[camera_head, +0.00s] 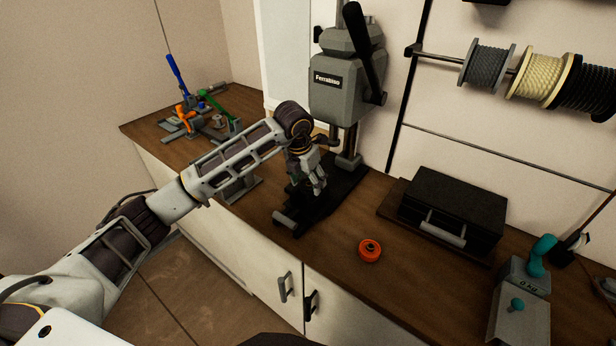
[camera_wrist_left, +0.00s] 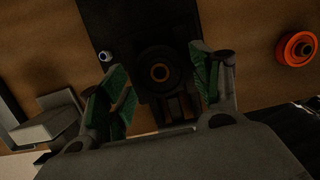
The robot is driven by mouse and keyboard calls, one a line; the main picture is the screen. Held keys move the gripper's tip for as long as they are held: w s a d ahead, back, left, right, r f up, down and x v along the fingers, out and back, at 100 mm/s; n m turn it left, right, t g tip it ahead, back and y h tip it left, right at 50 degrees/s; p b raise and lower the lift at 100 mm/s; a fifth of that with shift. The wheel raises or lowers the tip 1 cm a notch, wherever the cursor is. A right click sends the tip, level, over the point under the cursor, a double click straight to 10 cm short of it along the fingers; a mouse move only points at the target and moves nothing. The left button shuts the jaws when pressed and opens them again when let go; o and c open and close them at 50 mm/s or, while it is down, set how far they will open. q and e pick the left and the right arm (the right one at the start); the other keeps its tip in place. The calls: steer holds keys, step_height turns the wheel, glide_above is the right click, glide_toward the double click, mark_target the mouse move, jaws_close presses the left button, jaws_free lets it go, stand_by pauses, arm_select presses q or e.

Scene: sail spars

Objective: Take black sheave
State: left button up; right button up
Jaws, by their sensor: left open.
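The black sheave (camera_wrist_left: 159,73) shows in the left wrist view as a dark round wheel with a bronze-coloured ring at its centre. It lies over the dark base of the press. My left gripper (camera_head: 316,184) is open, its green-padded fingers apart on either side of the sheave in the wrist view. I cannot tell whether the fingers touch it. In the head view the gripper hangs over the press base (camera_head: 340,195), and I cannot make out the sheave there. My right gripper is not in view.
The grey press (camera_head: 345,88) with a black lever stands behind the gripper. An orange sheave (camera_head: 370,250) lies on the wooden worktop to the right; it also shows in the wrist view (camera_wrist_left: 296,48). A black case (camera_head: 453,205) is further right. Coloured tools (camera_head: 190,115) stand at the far left.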

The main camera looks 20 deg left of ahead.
mark_target(308, 185)
arm_select(q)
steer(key=shift+f, duration=0.15)
steer(key=c, duration=0.6)
steer(key=shift+c, duration=0.2)
steer(key=shift+r, duration=0.2)
steer(key=shift+w+p+v, duration=0.25)
steer(key=shift+p+v, duration=0.4)
steer(key=shift+v, duration=0.45)
steer(key=shift+w+p+v, duration=0.25)
steer(key=shift+p+v, duration=0.4)
steer(key=shift+v, duration=0.5)
steer(key=shift+d+r, duration=0.1)
steer(key=shift+d, duration=0.1)
